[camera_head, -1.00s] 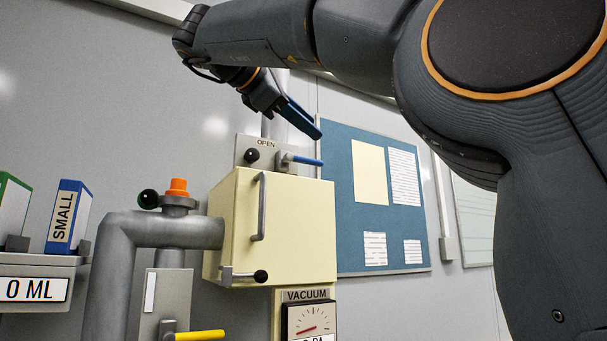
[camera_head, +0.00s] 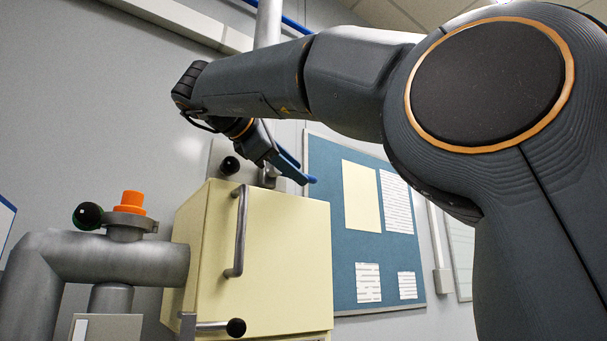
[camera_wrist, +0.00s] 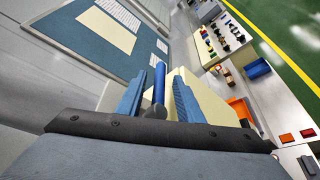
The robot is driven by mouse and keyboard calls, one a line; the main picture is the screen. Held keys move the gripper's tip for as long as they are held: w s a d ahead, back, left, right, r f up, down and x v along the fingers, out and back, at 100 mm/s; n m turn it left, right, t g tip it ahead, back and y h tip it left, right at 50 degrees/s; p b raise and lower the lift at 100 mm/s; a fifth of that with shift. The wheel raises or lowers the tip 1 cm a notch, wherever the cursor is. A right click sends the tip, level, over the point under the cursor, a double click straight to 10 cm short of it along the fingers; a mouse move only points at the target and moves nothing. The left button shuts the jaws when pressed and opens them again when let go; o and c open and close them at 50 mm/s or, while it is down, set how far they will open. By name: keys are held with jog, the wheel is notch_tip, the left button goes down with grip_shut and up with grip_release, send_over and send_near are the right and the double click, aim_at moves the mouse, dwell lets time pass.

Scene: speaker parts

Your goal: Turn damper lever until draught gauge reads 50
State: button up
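The damper lever's blue handle (camera_wrist: 160,80) stands between my two blue fingers in the wrist view, with a gap on each side. My gripper (camera_wrist: 160,76) is open around it, and I cannot tell whether a finger touches it. The plate's black knob (camera_head: 230,165) shows to the left. No gauge is visible now.
The cream box (camera_head: 285,240) with a grey door handle (camera_head: 238,232) is just below my gripper. A grey pipe (camera_head: 120,262) with an orange cap (camera_head: 131,201) stands left. A blue notice board (camera_head: 331,220) is on the wall to the right.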

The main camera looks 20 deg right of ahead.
jog(key=shift+p+x, duration=0.65)
jog(key=shift+x, duration=1.35)
grip_shut()
